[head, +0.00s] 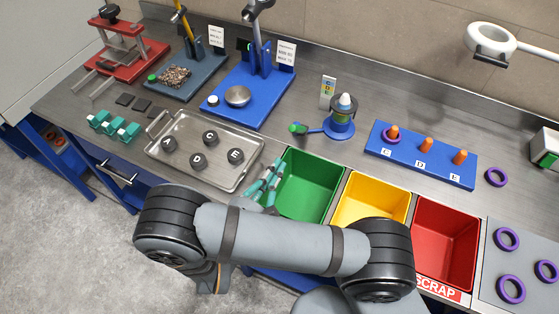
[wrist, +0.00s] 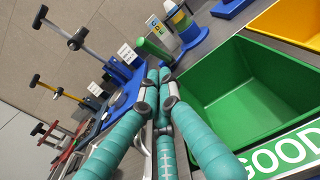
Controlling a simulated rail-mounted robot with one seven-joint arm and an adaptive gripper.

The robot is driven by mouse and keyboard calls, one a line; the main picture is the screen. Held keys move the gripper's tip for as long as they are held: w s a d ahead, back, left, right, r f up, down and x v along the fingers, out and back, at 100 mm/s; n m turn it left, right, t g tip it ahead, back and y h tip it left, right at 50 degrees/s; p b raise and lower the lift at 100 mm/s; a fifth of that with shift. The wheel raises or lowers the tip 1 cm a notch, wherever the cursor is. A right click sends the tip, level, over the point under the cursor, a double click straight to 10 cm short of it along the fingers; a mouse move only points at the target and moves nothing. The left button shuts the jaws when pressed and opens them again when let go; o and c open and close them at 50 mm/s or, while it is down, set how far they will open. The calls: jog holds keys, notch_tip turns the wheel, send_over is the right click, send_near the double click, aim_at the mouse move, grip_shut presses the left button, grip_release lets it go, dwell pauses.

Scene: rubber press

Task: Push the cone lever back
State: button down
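The cone fixture (head: 341,118) stands on the bench behind the green bin, with a pale cone tip, a dark body and a blue base. Its blue lever ends in a green knob (head: 297,128) that points left. In the wrist view the fixture (wrist: 187,24) is at the top, and the green lever end (wrist: 152,50) is just beyond my fingertips. My gripper (head: 272,172), with teal fingers, is over the left edge of the green bin, in front of the knob and apart from it in the head view. In the wrist view its fingertips (wrist: 158,74) are together, with nothing seen between them.
Green (head: 305,185), yellow (head: 371,200) and red (head: 446,240) bins line the front. A metal tray (head: 217,158) with black lettered pieces is left of my gripper. A blue peg board (head: 420,155) stands right of the fixture.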

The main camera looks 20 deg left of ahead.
aim_at(299, 130)
jog(key=w+d+p, duration=0.1)
jog(key=w+p, duration=0.1)
jog(key=w, duration=0.6)
jog(key=shift+w+f, duration=0.15)
jog(key=shift+f, duration=0.1)
jog(key=shift+r+p, duration=0.2)
jog(key=shift+p, duration=0.1)
